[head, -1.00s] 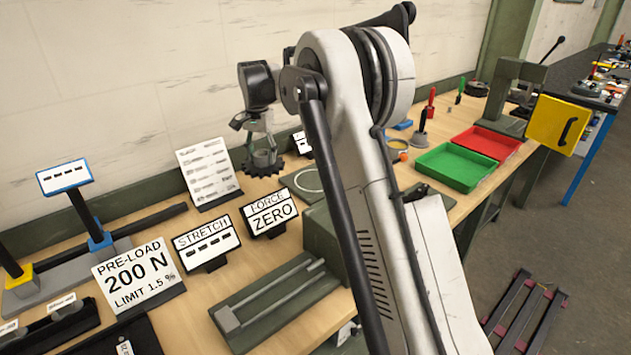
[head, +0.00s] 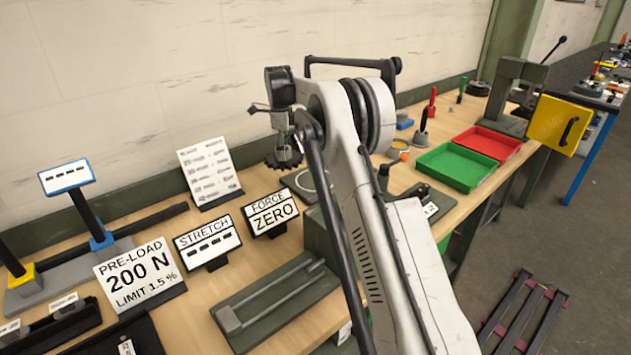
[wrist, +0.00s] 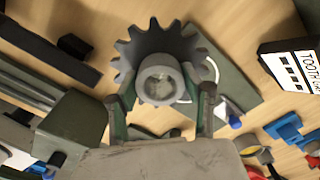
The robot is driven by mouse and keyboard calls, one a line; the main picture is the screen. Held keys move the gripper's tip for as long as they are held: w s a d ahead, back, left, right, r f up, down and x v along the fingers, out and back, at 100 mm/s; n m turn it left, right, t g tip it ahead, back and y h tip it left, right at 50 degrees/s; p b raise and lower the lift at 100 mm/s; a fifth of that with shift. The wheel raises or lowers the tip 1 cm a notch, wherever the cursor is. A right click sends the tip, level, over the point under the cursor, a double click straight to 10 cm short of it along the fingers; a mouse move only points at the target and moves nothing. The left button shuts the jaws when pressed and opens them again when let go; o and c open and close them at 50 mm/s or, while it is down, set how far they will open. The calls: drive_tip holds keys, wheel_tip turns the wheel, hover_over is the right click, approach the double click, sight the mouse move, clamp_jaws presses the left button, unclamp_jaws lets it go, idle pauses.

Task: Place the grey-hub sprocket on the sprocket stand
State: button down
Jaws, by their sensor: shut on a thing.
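The grey-hub sprocket (wrist: 158,78) hangs in my gripper, its dark toothed rim facing the bench and its round grey hub towards the wrist camera. My gripper (wrist: 160,100) is shut on the hub, one finger on each side. In the head view the sprocket (head: 284,158) is held above the bench behind the FORCE ZERO sign, with my gripper (head: 281,140) pointing down. Below it in the wrist view lies a dark green plate (wrist: 232,85) with a pale ring. I cannot tell which thing is the sprocket stand.
A FORCE ZERO sign (head: 270,212) and a STRETCH sign (head: 207,243) stand in front. A printed board (head: 210,172) leans at the left. A green tray (head: 455,167) and a red tray (head: 487,144) lie right. In the wrist view, a tooth-labelled sign (wrist: 290,65) stands at the right.

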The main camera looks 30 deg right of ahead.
drive_tip(key=shift+w+d+f+m, duration=0.15)
drive_tip(key=shift+d+m, duration=0.15)
drive_tip(key=shift+d, duration=0.15)
drive_tip(key=d+f, duration=0.2)
drive_tip(key=d, duration=0.1)
drive_tip(key=d+f, duration=0.2)
drive_tip(key=d, duration=0.2)
drive_tip(key=d+f+p, duration=0.1)
drive_tip(key=d+f, duration=0.1)
drive_tip(key=d, duration=0.2)
drive_tip(key=shift+d+f, duration=0.15)
drive_tip(key=shift+f, duration=2.25)
drive_tip(key=shift+f, duration=0.1)
drive_tip(key=c, duration=1)
unclamp_jaws()
drive_tip(key=shift+o, duration=0.2)
